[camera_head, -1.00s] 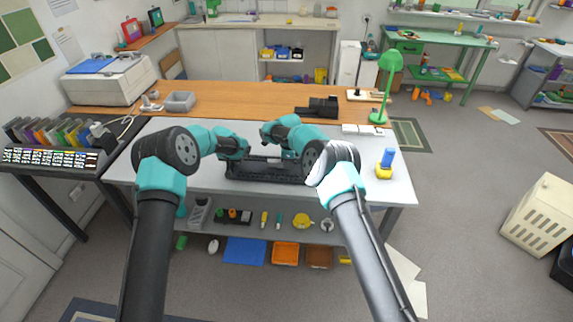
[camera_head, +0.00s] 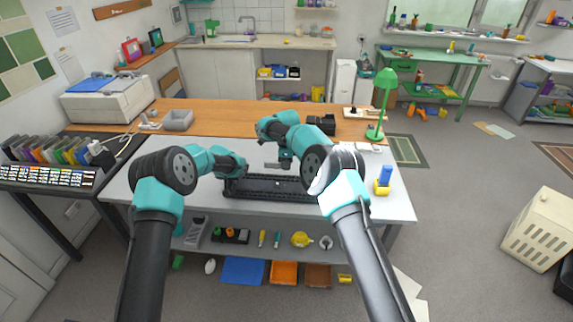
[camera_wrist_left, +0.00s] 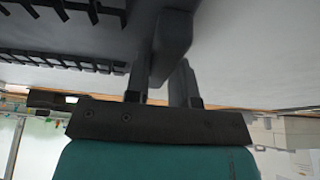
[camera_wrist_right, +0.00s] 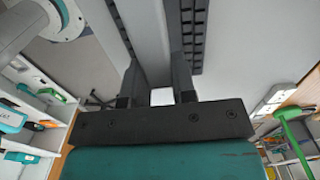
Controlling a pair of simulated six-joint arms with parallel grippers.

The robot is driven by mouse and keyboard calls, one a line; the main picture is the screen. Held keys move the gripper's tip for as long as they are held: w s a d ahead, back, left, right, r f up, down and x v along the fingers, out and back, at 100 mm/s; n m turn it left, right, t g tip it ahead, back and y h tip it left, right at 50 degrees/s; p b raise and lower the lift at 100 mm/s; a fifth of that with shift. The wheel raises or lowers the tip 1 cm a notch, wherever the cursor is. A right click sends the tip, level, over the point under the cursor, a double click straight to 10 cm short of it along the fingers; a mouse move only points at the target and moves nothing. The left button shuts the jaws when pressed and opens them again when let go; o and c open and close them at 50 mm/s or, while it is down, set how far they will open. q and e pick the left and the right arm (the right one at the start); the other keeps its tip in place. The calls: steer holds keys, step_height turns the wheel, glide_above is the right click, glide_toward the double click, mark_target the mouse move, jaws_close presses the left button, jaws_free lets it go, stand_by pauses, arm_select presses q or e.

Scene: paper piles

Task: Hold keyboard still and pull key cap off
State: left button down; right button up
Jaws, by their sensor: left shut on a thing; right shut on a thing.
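The black keyboard (camera_head: 265,190) lies on the grey table, and part of it shows in the left wrist view (camera_wrist_left: 60,58). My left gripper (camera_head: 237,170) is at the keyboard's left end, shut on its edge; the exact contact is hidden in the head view. My right gripper (camera_head: 286,163) is shut on a small light key cap (camera_wrist_right: 162,97), seen between its fingers in the right wrist view. The right gripper is above the keyboard's middle and looks raised clear of its keys.
A green lamp (camera_head: 380,105) and a yellow-and-blue object (camera_head: 383,182) are on the right side. The table top (camera_head: 345,180) beside the keyboard's right end has free room.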

arm_select(q)
steer(key=c, duration=0.9)
jaws_free()
steer(key=shift+r, duration=0.1)
steer(key=v, duration=1.2)
steer(key=shift+a, duration=0.1)
steer(key=s+a+f+n+g+h, duration=0.1)
steer(key=s+f+h, duration=0.1)
steer(key=s+f, duration=0.8)
steer(key=s+f+g+h, duration=0.1)
steer(key=s+f, duration=0.7)
steer(key=s, duration=0.4)
steer(key=s+a+f+n, duration=0.1)
steer(key=s, duration=0.6)
steer(key=s+a+g, duration=0.1)
steer(key=s, duration=0.7)
steer(key=s+a+f+n, duration=0.1)
steer(key=s, duration=0.7)
steer(key=shift+s+f+n+g, duration=0.25)
steer(key=shift+f+n+g, duration=0.05)
steer(key=shift+f, duration=0.05)
arm_select(e)
steer(key=s+d+f+n, duration=0.1)
steer(key=s+d+n, duration=1.2)
steer(key=d+n, duration=0.2)
steer(key=shift+s+d+n, duration=0.2)
steer(key=shift+d+n, duration=0.05)
steer(key=shift+n, duration=0.45)
